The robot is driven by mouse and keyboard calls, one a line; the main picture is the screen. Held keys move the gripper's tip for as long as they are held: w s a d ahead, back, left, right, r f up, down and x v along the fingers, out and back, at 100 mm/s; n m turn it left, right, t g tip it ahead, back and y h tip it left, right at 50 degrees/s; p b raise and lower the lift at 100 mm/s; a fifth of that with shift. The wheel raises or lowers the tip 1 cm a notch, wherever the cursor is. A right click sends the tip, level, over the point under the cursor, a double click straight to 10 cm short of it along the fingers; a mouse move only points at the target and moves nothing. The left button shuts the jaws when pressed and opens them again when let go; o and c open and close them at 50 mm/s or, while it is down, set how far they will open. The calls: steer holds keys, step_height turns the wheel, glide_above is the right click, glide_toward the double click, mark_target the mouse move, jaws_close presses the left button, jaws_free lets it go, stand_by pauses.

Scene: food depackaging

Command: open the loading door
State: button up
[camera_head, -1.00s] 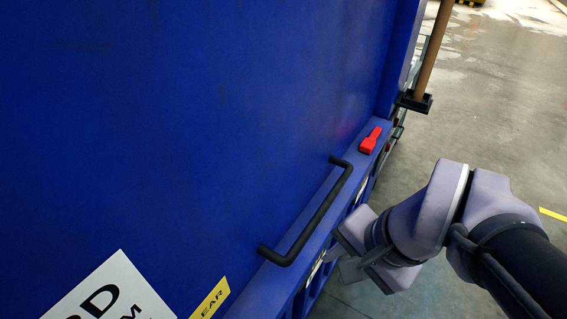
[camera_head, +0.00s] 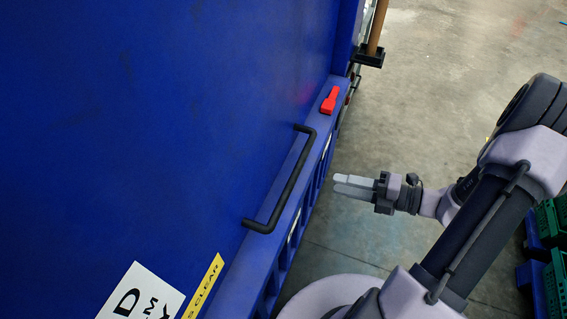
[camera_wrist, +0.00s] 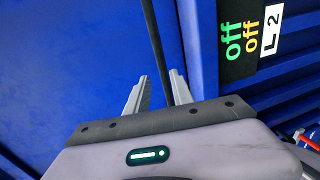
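The loading door is a large blue panel (camera_head: 130,120) filling the left of the head view, and it looks shut. Its black bar handle (camera_head: 290,185) runs along the door's lower edge. My gripper (camera_head: 337,185) is to the right of the handle and apart from it, with its fingers pointing left towards the blue panel. In the wrist view the two grey fingers of my gripper (camera_wrist: 159,76) are spread, with nothing clamped. A thin dark bar (camera_wrist: 157,45), probably the handle, shows lengthwise between them; its distance is hard to tell.
A red latch-like part (camera_head: 329,99) sits on the blue frame beyond the handle. A black bracket with a brown pole (camera_head: 369,58) sticks out at the far corner. Green crates (camera_head: 550,225) stand at the right edge. Grey floor between is clear. The wrist view shows an "off" label (camera_wrist: 242,40).

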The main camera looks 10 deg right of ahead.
steer(key=b+x, duration=0.2)
steer(key=x, duration=1.4)
steer(key=shift+w+a+f+b, duration=0.1)
steer(key=shift+a+b, duration=0.05)
steer(key=shift+b, duration=0.2)
steer(key=shift+c, duration=0.2)
jaws_close()
